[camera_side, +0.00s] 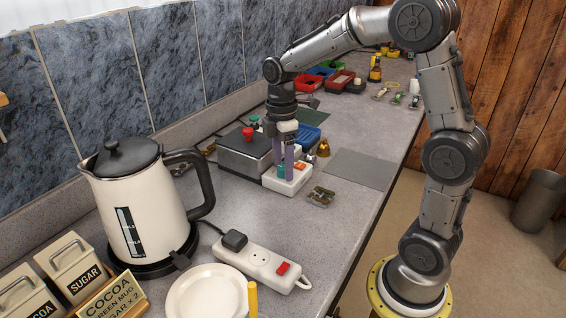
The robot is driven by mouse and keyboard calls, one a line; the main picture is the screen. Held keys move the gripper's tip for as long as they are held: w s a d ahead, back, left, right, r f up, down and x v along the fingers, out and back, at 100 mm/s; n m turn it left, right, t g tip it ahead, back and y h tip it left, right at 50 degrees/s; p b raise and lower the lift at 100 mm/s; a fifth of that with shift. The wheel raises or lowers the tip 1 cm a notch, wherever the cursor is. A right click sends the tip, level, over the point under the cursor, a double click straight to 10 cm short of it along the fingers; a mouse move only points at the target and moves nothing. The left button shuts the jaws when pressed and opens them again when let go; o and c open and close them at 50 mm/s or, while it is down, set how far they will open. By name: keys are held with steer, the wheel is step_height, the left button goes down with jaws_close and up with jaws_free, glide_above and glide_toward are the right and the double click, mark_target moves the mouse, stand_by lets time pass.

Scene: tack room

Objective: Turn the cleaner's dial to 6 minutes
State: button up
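My gripper (283,166) points straight down over a small white box (286,183) in the middle of the counter. Its two purplish fingers reach down to a teal part on top of this box. I cannot tell whether they are touching or gripping that part. A grey metal box (240,153) stands just left of the gripper, with a red knob (248,133) on top and a green knob (254,119) behind it. No dial markings or minute numbers are legible, and I cannot tell for sure which box is the cleaner.
A cream kettle (140,205), a white power strip (262,264) and a white plate (207,294) stand in front. A small metal piece (321,196) and a grey mat (358,169) lie right of the white box. Coloured bins (341,78) stand behind.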

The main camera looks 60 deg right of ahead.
jaws_close()
steer(key=shift+m, duration=0.4)
steer(key=m, duration=0.4)
steer(key=shift+r+m, duration=0.1)
steer(key=shift+m, duration=0.2)
steer(key=m, duration=1.2)
steer(key=shift+a+m+t, duration=0.1)
steer(key=shift+m+t, duration=0.3)
steer(key=m, duration=0.5)
steer(key=shift+m, duration=0.3)
